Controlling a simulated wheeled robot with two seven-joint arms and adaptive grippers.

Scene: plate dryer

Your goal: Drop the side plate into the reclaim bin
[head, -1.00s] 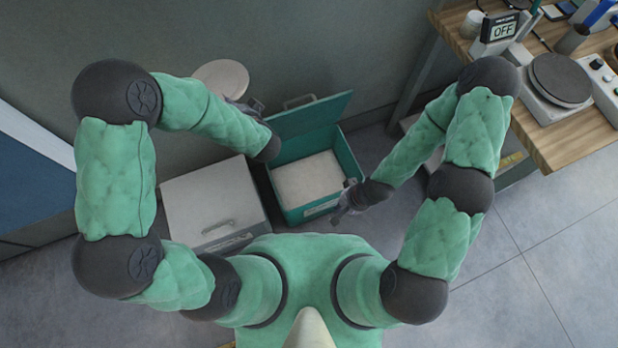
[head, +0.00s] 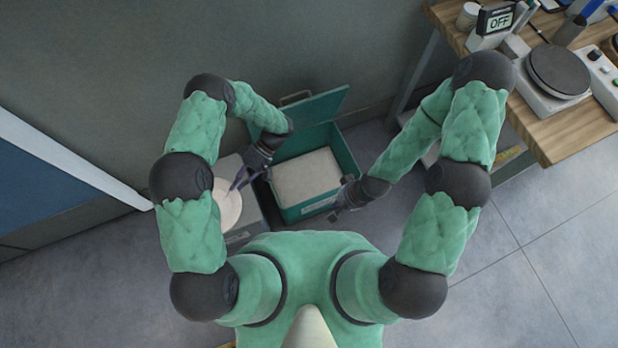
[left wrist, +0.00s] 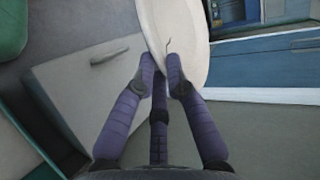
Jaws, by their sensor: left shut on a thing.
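The side plate (head: 229,212) is a round off-white disc, held in the air over the grey bin. My left gripper (head: 238,181) is shut on its edge. In the left wrist view the fingers (left wrist: 160,66) pinch the plate (left wrist: 186,35), which bears a short dark crack-like mark. A teal bin (head: 288,212) stands open to the right of the plate, its lid (head: 318,108) raised at the back. The grey bin (head: 243,236) has a shut lid with a handle (left wrist: 115,55). I cannot tell which bin is the reclaim bin. My right gripper (head: 340,206) is by the teal bin's front right corner; its jaws are unclear.
A pale slab-like surface (head: 307,177) fills the inside of the teal bin. A wooden bench (head: 575,130) with a hotplate-like device (head: 558,72) and an "OFF" display (head: 497,20) stands at the right. A wall runs behind the bins. The floor at right is clear.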

